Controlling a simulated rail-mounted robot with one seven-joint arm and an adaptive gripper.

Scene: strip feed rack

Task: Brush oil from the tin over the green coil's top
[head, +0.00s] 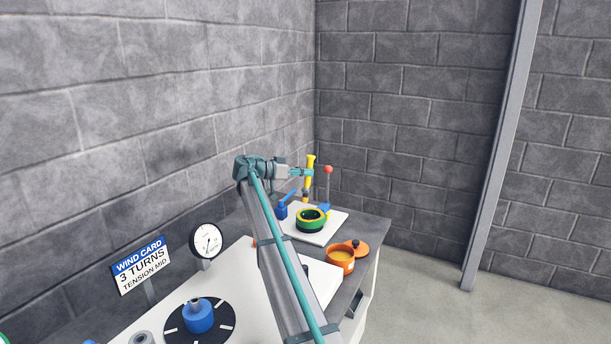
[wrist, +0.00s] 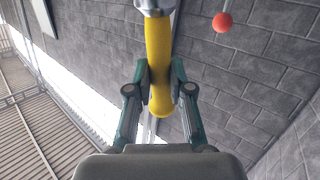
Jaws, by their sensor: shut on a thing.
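My gripper (head: 307,173) is shut on the yellow handle of a brush (head: 311,160). In the wrist view the fingers (wrist: 160,88) clasp the yellow handle (wrist: 159,50), with a silver collar at the top edge; the bristles are out of that view. In the head view the brush hangs roughly upright, its lower end just above the green coil (head: 311,222) in the picture; I cannot tell if they touch. The coil lies on a white board. The orange tin (head: 341,260) with yellowish oil stands open, nearer me and right of the coil.
A red-knobbed lever (head: 328,170) stands by the coil, also in the wrist view (wrist: 222,22). A blue clamp (head: 282,210) is left of it. A gauge (head: 206,240), wind card (head: 141,264) and blue spool (head: 198,316) are nearer.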

